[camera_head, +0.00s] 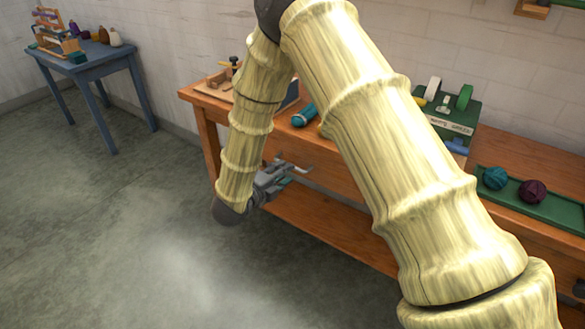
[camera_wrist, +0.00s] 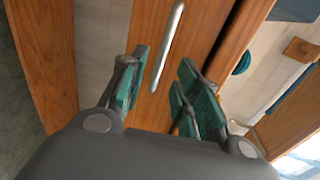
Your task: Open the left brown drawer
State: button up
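A brown wooden drawer front (camera_wrist: 205,35) with a long silver bar handle (camera_wrist: 169,45) fills the middle of the wrist view. The front looks closed. My gripper (camera_wrist: 163,80) is open, its teal-padded fingers on either side of the handle's lower part. I cannot tell how far the fingertips are from the handle, and no contact is clear. In the head view my gripper (camera_head: 300,169) is at the front of the wooden workbench (camera_head: 205,112), below its top.
On the bench are a teal roll (camera_head: 304,115), a green box (camera_head: 455,118) and a green tray (camera_head: 555,210) with a teal ball (camera_head: 495,178) and a dark red ball (camera_head: 532,192). A lower shelf (camera_head: 320,222) runs beneath. A blue table (camera_head: 95,66) stands far left. The floor between is clear.

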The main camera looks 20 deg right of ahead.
jog(key=shift+x, duration=2.85)
grip_shut()
